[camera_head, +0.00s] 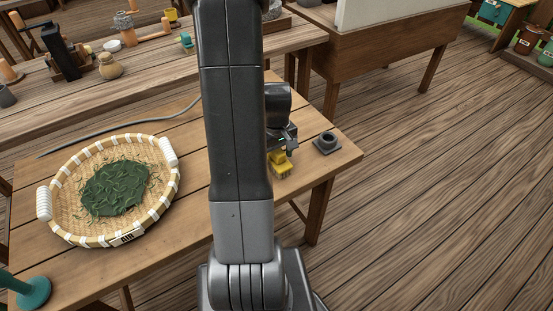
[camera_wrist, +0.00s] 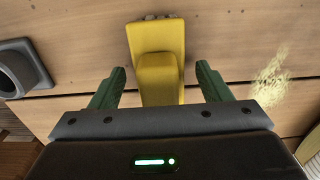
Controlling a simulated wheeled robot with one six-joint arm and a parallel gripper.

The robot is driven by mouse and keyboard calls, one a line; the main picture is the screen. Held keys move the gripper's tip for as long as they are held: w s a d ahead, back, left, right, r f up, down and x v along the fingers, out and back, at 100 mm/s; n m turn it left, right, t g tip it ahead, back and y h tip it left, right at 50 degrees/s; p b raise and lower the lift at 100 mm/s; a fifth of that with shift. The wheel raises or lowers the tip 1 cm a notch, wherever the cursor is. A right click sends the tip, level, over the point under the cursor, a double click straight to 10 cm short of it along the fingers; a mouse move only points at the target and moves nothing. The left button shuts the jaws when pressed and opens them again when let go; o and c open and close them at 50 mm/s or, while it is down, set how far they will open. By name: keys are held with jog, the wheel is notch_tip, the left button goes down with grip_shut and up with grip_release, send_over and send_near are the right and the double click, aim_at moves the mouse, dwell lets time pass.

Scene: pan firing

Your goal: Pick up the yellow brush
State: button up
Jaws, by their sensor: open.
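The yellow brush (camera_head: 281,166) is on the wooden table near its right end, partly hidden behind my arm and gripper in the head view. In the wrist view the yellow brush (camera_wrist: 158,65) lies with its handle pointing toward my gripper. My gripper (camera_wrist: 158,82) is open, with one green finger on each side of the brush handle. A gap shows between each finger and the handle. In the head view my gripper (camera_head: 283,146) is just above the brush, and its fingers are hard to make out.
A woven basket (camera_head: 70,165) with green leaves stands on the table's left. A dark round holder (camera_head: 327,143) sits near the right corner; it also shows in the wrist view (camera_wrist: 20,68). A teal stand (camera_head: 32,290) is at lower left. A grey cable (camera_head: 120,121) crosses the table's back.

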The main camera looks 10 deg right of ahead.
jog(key=c, duration=1.1)
jog(key=shift+r, duration=0.15)
notch_tip(320, 180, up, 10)
jog(key=shift+f+p, duration=0.1)
jog(key=shift+p, duration=0.3)
jog(key=o, duration=0.4)
jog(key=shift+c, duration=1.3)
